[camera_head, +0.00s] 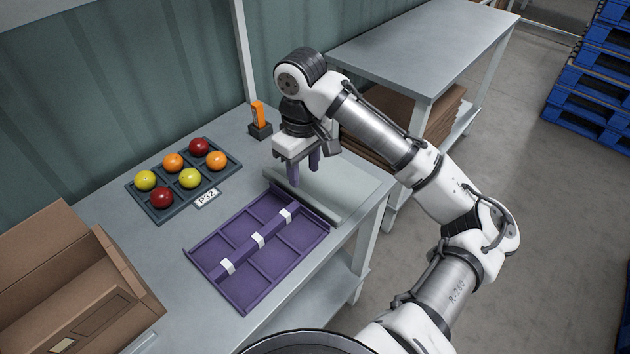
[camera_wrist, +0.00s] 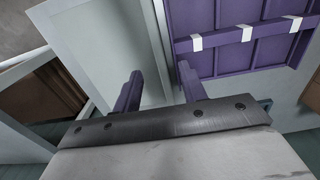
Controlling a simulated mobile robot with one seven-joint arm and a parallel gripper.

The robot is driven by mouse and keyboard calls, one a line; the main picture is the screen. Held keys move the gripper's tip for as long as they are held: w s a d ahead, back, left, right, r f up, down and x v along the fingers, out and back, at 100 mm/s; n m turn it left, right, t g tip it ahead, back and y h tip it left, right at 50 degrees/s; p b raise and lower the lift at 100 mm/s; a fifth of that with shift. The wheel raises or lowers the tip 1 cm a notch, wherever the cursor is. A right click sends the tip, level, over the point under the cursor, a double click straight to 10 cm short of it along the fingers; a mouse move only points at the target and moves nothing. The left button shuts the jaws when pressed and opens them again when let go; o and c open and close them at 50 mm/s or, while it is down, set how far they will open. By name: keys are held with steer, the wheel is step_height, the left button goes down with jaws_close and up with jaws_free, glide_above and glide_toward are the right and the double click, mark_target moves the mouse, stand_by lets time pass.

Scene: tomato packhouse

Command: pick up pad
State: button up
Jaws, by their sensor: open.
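No thing is plainly marked as the pad. A pale grey flat panel (camera_head: 345,190) lies at the right end of the table, and it also fills the upper left middle of the wrist view (camera_wrist: 105,50). Beside it lies a purple divided tray (camera_head: 247,285) with a purple bar across it and three white bands on the bar; part of the tray shows in the wrist view (camera_wrist: 185,18). My gripper (camera_head: 304,172) has purple fingers pointing down above the panel's far left part. In the wrist view my gripper (camera_wrist: 160,72) is open, with nothing between the fingers.
A dark tray (camera_head: 180,179) holds several red, orange and yellow tomatoes, with a "P32" label (camera_head: 207,198) beside it. An orange item (camera_head: 258,114) stands in a black holder. An open cardboard box (camera_head: 45,265) is at left. Another table (camera_head: 425,45) stands behind.

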mark_target(305, 196)
step_height(305, 196, down, 7)
steer(key=shift+r+p, duration=0.1)
steer(key=shift+p, duration=0.4)
steer(key=shift+s+f, duration=0.1)
steer(key=shift+f, duration=0.6)
steer(key=shift+w+f, duration=0.25)
steer(key=shift+s+r, duration=0.1)
steer(key=shift+r, duration=0.1)
steer(key=shift+c, duration=0.8)
jaws_close()
steer(key=shift+r, duration=0.1)
